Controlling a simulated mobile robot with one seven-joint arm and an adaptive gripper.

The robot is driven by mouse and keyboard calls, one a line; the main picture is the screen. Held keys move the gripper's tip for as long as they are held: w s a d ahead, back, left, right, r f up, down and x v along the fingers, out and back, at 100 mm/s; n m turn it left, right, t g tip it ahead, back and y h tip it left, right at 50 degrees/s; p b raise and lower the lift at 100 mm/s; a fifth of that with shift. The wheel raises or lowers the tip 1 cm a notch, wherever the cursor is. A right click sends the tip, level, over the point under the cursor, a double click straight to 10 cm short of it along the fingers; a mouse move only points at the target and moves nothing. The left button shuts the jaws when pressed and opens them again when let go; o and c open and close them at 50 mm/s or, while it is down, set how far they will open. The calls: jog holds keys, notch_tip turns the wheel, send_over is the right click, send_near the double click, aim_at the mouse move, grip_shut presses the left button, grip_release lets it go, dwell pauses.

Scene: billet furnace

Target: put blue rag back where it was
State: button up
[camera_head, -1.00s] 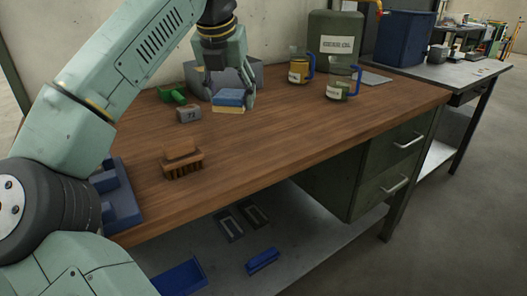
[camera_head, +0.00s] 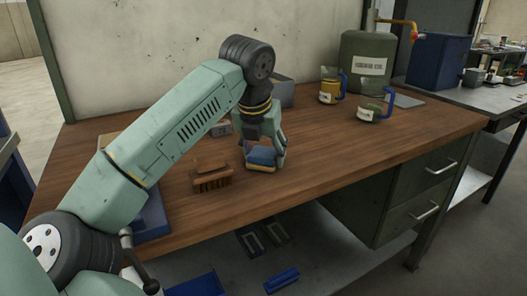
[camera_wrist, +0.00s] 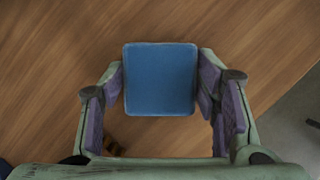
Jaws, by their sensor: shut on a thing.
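The blue rag (camera_head: 262,153) is a folded blue pad with a pale yellow layer under it. My gripper (camera_head: 264,160) is shut on it, pointing down over the near-middle of the wooden bench, just right of the brown brush (camera_head: 212,180). In the wrist view the blue rag (camera_wrist: 160,79) is a flat rounded square between the two fingers (camera_wrist: 162,95); the yellow layer is hidden there. I cannot tell whether its underside touches the bench.
A grey block (camera_head: 221,129) and a grey bin (camera_head: 283,92), partly hidden by my arm, stand behind. Two jugs (camera_head: 329,88) (camera_head: 371,105) and a green canister (camera_head: 366,62) stand at the back right. The bench's (camera_head: 350,150) right front is clear.

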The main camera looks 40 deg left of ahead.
jog(key=shift+f, duration=0.25)
jog(key=o, duration=1.1)
jog(key=shift+r, duration=0.1)
jog(key=v, duration=1.2)
jog(key=shift+r, duration=0.15)
jog(key=shift+w, duration=0.1)
